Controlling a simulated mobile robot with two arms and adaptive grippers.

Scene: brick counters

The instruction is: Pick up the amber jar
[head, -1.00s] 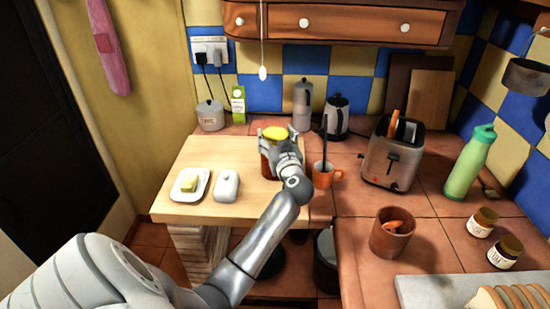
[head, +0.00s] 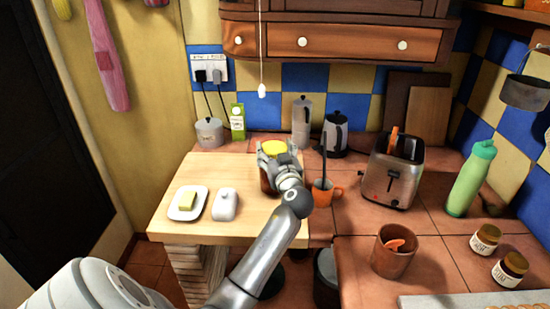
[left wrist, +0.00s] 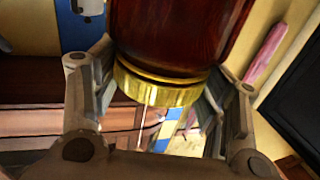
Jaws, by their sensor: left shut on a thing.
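The amber jar (head: 267,183) has a dark amber body and a yellow lid (head: 273,147). It is upright at the back right part of the wooden board (head: 230,168). My left gripper (head: 278,163) is shut on it from the right and hides part of its body. In the left wrist view the jar (left wrist: 180,32) appears upside down, with its gold lid (left wrist: 155,88) between the two fingers (left wrist: 158,85). I cannot tell whether its base touches the board. My right gripper is not in view.
An orange mug (head: 323,194) with a dark utensil stands just right of my gripper. A toaster (head: 390,178) stands further right. Wall cupboards (head: 350,42) hang above.

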